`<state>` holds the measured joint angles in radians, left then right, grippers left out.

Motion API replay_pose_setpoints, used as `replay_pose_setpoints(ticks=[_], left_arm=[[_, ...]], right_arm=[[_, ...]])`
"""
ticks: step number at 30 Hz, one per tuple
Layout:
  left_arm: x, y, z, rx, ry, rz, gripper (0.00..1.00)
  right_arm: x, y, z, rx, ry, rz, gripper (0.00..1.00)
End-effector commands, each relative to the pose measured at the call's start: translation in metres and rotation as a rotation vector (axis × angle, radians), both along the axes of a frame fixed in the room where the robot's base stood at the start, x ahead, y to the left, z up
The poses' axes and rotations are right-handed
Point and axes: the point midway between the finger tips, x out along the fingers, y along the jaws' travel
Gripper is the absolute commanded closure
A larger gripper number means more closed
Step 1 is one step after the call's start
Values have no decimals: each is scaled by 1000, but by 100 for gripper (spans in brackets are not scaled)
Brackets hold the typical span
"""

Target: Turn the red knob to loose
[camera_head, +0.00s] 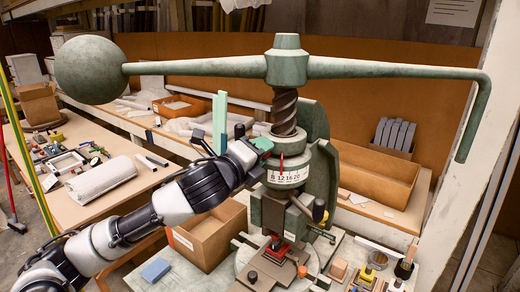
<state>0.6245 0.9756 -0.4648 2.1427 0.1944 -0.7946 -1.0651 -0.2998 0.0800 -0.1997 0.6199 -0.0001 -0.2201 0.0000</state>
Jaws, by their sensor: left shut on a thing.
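A green fly press (294,147) stands in the middle right, with a thick screw and a long bar on top. A white scale ring with numbers (290,177) sits on its ram collar. A thin upright red piece (281,162) shows above the scale; I cannot tell if it is a pointer or part of the red knob. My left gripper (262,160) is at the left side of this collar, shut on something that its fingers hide. Another small red part (275,244) sits lower, at the tooling on the press table. My right gripper is not in view.
The press bar carries a big ball (90,69) at left and a bent-down handle (474,118) at right, above my arm. An open cardboard box (208,236) and a blue block (155,270) lie below. A bench with tools (135,200) is at left.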

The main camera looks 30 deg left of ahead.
Motion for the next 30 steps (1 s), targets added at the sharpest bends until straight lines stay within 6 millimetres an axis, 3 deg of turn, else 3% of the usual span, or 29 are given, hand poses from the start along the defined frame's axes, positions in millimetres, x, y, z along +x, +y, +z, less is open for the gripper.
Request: replay_pose_setpoints(ticks=[15,30], left_arm=[[0,0,-1,-352,50,0,90],[0,0,-1,-428,61,1,90]], right_arm=[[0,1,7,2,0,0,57],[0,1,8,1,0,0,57]])
